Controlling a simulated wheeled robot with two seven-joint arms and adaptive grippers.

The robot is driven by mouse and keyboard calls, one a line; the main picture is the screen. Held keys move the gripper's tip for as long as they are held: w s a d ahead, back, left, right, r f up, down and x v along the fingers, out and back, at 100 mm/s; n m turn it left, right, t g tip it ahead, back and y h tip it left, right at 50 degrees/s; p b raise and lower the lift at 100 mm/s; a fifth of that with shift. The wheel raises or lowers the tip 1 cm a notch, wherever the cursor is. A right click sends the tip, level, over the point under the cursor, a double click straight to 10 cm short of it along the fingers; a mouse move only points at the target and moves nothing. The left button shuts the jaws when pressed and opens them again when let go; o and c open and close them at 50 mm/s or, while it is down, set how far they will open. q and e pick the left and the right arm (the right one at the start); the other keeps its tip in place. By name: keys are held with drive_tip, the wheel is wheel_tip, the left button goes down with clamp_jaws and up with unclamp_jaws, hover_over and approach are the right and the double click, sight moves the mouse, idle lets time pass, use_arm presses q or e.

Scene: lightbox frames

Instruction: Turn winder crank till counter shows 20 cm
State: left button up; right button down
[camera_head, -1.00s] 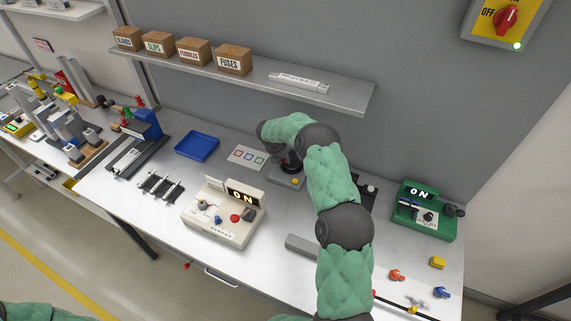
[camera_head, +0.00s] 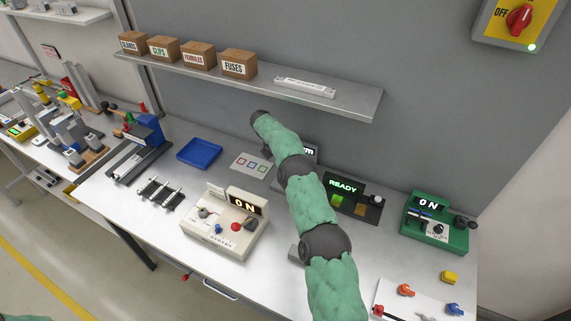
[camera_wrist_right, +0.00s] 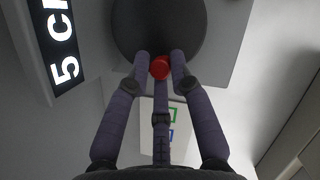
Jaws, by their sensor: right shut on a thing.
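The winder's counter (camera_head: 309,152) shows behind my right arm in the head view, with only the end of its reading visible. In the right wrist view the counter (camera_wrist_right: 62,45) stands sideways at the left and reads 5 cm, its last letter cut off. The dark round winder wheel (camera_wrist_right: 155,25) is at the top. My right gripper (camera_wrist_right: 160,62) is shut on the red crank knob (camera_wrist_right: 160,68) at the wheel's lower edge. In the head view my forearm mostly hides the winder and gripper. My left gripper is out of view.
A beige ON box (camera_head: 222,240) stands in front, left of my right arm. A READY unit (camera_head: 352,200) and a green ON box (camera_head: 437,222) stand to the right. A blue tray (camera_head: 199,153) lies behind left. A shelf (camera_head: 300,92) with boxes hangs above.

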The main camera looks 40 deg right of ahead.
drive_tip(key=shift+d+r+m, duration=0.2)
drive_tip(key=shift+d+m, duration=0.2)
drive_tip(key=c, duration=1.3)
unclamp_jaws()
drive_tip(key=shift+o, duration=0.6)
drive_tip(key=shift+s, duration=0.2)
drive_tip(key=shift+f, duration=0.1)
drive_tip(key=shift+w+a, duration=0.15)
drive_tip(key=shift+a, duration=0.05)
drive_tip(key=shift+n, duration=0.3)
